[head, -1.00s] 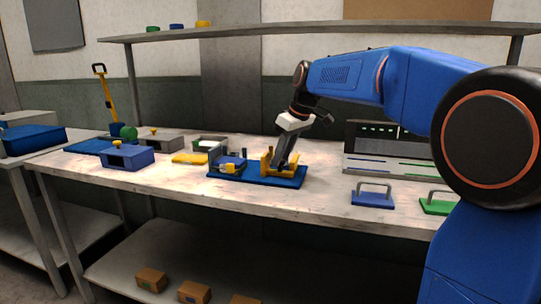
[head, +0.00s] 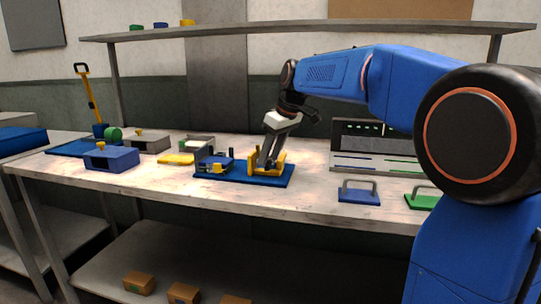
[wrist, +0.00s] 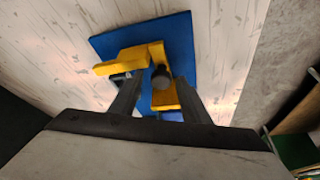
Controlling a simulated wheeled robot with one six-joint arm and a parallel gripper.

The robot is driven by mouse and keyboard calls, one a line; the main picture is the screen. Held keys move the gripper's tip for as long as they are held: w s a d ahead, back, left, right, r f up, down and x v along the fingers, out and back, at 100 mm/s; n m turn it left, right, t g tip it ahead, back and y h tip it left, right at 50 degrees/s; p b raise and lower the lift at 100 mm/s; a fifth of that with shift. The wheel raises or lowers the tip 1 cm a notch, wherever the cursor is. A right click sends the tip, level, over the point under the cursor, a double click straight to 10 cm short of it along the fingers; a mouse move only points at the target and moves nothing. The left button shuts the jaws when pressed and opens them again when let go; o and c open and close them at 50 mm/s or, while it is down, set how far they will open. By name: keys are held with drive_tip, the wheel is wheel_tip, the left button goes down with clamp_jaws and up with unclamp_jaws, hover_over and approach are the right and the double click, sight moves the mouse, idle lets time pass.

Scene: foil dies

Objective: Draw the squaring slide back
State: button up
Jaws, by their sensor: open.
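The squaring slide is a yellow piece (head: 281,158) on the right part of a blue base plate (head: 216,177). In the wrist view the yellow slide (wrist: 156,55) shows with a dark round knob (wrist: 161,77) standing on it. My gripper (head: 264,165) points down at the slide. In the wrist view my gripper (wrist: 155,88) is open, one finger on each side of the knob. I cannot tell whether either finger touches it. A blue block with a small yellow part (head: 216,167) sits on the plate's left part.
A blue box with a yellow knob (head: 110,158) and a yellow plate (head: 176,160) lie to the left. Blue (head: 359,196) and green (head: 424,202) handled plates lie to the right, before a grey rack (head: 375,162). A shelf (head: 300,30) spans above.

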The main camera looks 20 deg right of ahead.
drive_tip(key=v, duration=1.7)
drive_tip(key=shift+r, duration=0.2)
drive_tip(key=shift+d, duration=0.1)
